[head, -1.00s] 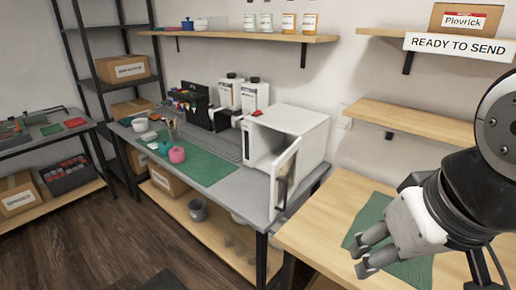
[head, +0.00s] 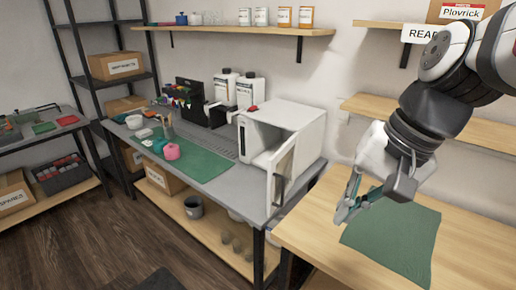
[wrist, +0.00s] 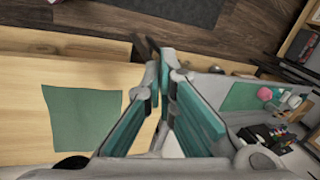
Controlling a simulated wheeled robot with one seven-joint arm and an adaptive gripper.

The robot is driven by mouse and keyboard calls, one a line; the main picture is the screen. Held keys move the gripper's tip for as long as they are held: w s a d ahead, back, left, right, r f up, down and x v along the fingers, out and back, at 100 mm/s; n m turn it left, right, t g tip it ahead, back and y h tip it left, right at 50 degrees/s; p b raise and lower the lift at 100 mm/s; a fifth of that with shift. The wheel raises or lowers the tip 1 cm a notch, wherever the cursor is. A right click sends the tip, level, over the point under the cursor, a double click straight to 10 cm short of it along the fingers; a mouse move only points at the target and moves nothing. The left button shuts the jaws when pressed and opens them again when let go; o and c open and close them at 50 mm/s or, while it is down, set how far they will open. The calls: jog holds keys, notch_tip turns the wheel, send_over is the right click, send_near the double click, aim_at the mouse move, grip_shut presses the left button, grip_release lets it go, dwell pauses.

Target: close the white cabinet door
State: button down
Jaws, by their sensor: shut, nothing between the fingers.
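The white cabinet (head: 300,125) stands on the grey workbench, its front opening facing left. Its door (head: 283,170) is open and swung out toward the front, with a dark window in a white frame. My gripper (head: 343,215) is shut and empty, to the right of the door and apart from it, over the wooden table with the green mat. In the wrist view the fingers (wrist: 165,75) come together at the middle of the picture. I cannot make out the cabinet door there.
The wooden table (head: 310,235) holds a green mat (head: 400,235). Wall shelves (head: 437,122) are above the wooden table.

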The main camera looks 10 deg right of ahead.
jog(key=w+d+f+m+t+y+b, duration=0.1)
jog(key=w+d+f+m+y, duration=0.1)
jog(key=w+d+f+m, duration=0.5)
jog(key=w+f+m+y+b, duration=0.1)
jog(key=w+f+m, duration=0.3)
jog(key=w, duration=0.7)
jog(key=w+d+f+m+t+y+b, duration=0.1)
jog(key=w+d+f+m+y, duration=0.1)
jog(key=w+d+f+m, duration=0.5)
jog(key=n, duration=0.1)
send_near(282, 199)
notch_tip(282, 199, down, 3)
jog(key=a, duration=0.1)
jog(key=shift+w+a+r, duration=0.15)
jog(key=shift+w+a, duration=0.6)
jog(key=shift+a, duration=0.1)
